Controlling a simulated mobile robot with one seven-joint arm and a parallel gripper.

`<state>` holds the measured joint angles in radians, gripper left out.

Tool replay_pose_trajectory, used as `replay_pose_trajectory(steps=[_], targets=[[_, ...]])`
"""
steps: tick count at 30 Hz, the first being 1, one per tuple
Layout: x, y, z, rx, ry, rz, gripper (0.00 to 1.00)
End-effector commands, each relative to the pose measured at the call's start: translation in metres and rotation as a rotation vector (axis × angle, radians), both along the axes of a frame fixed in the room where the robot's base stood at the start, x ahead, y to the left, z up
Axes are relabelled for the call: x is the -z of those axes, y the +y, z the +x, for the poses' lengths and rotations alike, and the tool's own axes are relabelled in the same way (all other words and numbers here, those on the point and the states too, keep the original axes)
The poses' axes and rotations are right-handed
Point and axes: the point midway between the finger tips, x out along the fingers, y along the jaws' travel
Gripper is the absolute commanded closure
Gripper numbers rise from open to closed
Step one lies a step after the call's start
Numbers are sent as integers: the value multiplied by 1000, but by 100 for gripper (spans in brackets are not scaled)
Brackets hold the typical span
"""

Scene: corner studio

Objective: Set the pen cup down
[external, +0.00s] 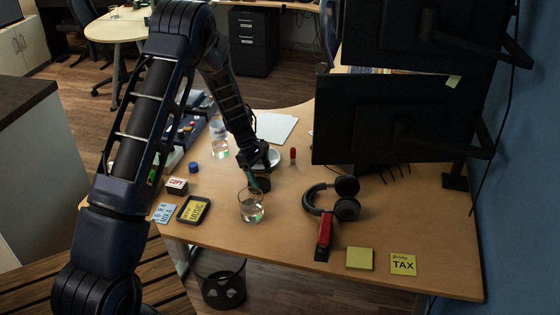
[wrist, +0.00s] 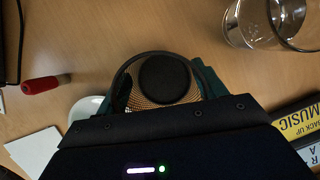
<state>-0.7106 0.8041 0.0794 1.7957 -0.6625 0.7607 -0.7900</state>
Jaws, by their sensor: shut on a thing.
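The pen cup (wrist: 135,98) shows in the wrist view as a round mesh cup, gold and dark, with a black disc in its middle. My gripper (external: 257,172) is shut on it, with teal finger parts beside the cup. In the external view the cup is a small dark shape (external: 263,184) below my gripper, partly hidden by the fingers. It is over the middle of the wooden desk (external: 290,225), just behind a water glass (external: 251,210). I cannot tell whether its bottom touches the desk.
A white dish (wrist: 84,108) is close to the cup. A red object (external: 293,155), headphones (external: 347,208), a red stapler (external: 323,236), a black MUSIC case (external: 185,217) and another glass (external: 218,148) stand around. Monitors (external: 400,120) overhang the right.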

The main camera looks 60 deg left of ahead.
Motion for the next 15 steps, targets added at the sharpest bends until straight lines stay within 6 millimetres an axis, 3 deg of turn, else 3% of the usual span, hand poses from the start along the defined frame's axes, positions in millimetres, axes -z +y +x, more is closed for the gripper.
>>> replay_pose_trajectory(steps=[4, 5, 7, 15], targets=[[3, 0, 0, 0, 1, 0, 54], [3, 0, 0, 0, 0, 0, 24], [3, 0, 0, 0, 0, 0, 10], [2, 0, 0, 0, 0, 0, 8]])
